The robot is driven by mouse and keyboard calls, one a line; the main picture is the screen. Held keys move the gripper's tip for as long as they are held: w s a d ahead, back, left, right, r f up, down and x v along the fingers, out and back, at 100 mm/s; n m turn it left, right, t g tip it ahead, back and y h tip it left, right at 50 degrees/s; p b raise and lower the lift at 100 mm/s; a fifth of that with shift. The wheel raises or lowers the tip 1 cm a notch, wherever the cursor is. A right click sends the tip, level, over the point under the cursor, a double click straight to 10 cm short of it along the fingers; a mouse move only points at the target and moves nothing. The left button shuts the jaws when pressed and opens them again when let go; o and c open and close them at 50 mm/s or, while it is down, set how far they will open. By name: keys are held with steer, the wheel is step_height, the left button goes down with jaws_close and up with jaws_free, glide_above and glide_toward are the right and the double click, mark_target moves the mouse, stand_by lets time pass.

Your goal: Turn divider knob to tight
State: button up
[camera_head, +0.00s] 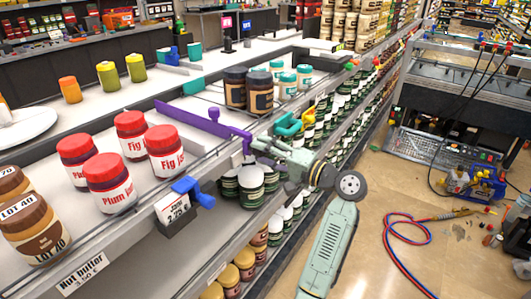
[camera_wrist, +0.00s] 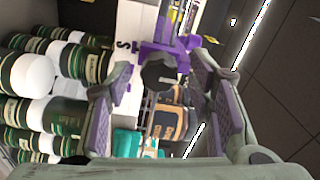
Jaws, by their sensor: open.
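A long purple shelf divider (camera_head: 205,119) runs across the shelf between the red-lidded jam jars and the dark-lidded jars. Its front end meets the shelf edge close to my gripper (camera_head: 262,153). In the wrist view the purple divider (camera_wrist: 152,53) shows ahead of my gripper (camera_wrist: 161,78). A dark round knob (camera_wrist: 158,74) at its front sits between the two fingers. The fingers stand apart on both sides of the knob, and no contact shows. The knob's tight or loose setting cannot be read. In the head view the knob is hidden behind my gripper.
A blue divider (camera_head: 190,191) with a price tag stands to the left, and a teal divider (camera_head: 291,125) to the right. Red-lidded jam jars (camera_head: 108,180), brown jars (camera_head: 235,91) and lower-shelf jars (camera_head: 251,179) are close by. A red and blue hose (camera_head: 407,228) lies on the floor.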

steer(key=v, duration=1.2)
